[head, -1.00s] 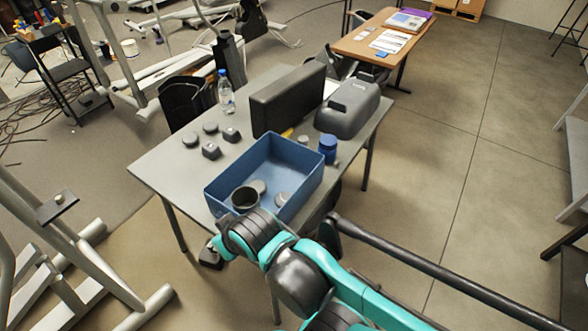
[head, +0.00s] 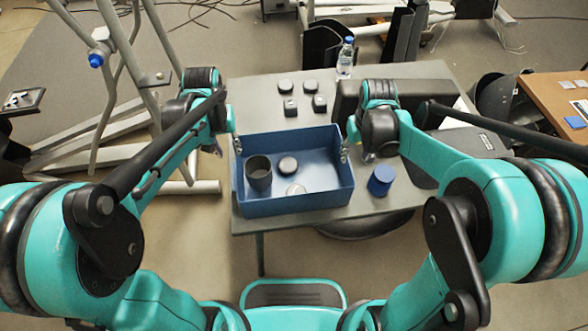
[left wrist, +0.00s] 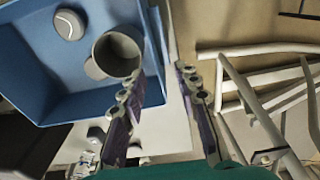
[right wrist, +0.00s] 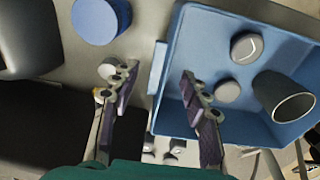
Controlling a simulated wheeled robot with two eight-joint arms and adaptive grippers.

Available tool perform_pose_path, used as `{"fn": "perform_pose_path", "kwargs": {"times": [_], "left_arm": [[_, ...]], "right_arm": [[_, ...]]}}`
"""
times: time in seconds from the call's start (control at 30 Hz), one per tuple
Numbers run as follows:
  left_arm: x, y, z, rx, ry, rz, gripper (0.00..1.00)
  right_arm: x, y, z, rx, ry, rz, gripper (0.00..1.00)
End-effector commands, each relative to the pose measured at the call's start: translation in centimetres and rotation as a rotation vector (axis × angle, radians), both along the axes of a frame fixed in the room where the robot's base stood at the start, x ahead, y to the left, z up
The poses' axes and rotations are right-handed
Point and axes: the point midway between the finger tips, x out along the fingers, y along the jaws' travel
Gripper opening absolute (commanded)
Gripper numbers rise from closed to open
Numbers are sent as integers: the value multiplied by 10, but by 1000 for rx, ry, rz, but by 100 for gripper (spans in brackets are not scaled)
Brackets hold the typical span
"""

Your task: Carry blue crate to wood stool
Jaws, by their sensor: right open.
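The blue crate (head: 295,207) sits upright on the grey table near its front edge. It holds a dark cup (head: 259,174) and two round grey pieces (head: 288,165). My left gripper (head: 236,146) is at the crate's left wall; in the left wrist view its fingers (left wrist: 160,74) are open, one each side of that wall. My right gripper (head: 346,150) is at the right wall; in the right wrist view its fingers (right wrist: 159,71) are open, with the wall between them. I cannot tell whether the fingers touch the crate. I see no wood stool I can identify.
A blue-lidded jar (head: 381,180) stands close right of the crate. A black box (head: 345,103), a water bottle (head: 345,60) and several small dark pieces (head: 290,107) are behind. Metal frames (head: 112,85) stand left. Open floor (head: 300,262) lies in front of the table.

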Motion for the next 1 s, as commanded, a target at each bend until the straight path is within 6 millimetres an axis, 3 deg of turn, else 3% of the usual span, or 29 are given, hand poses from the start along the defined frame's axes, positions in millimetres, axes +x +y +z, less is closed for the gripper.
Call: {"fn": "perform_pose_path", "kwargs": {"times": [0.2, 0.67, 0.87, 1.0], "left_arm": [[17, 0, -14, -1, 73, 18, 32], [19, 0, -20, -1, 81, 19, 32], [19, 0, -45, -1, 81, 19, 32], [19, 0, -73, -1, 80, 19, 32]], "right_arm": [[16, 0, -21, 0, 73, 17, 46], [17, 0, -26, -1, 81, 19, 46], [17, 0, -43, -1, 80, 19, 46], [17, 0, -61, 0, 79, 19, 46]]}}
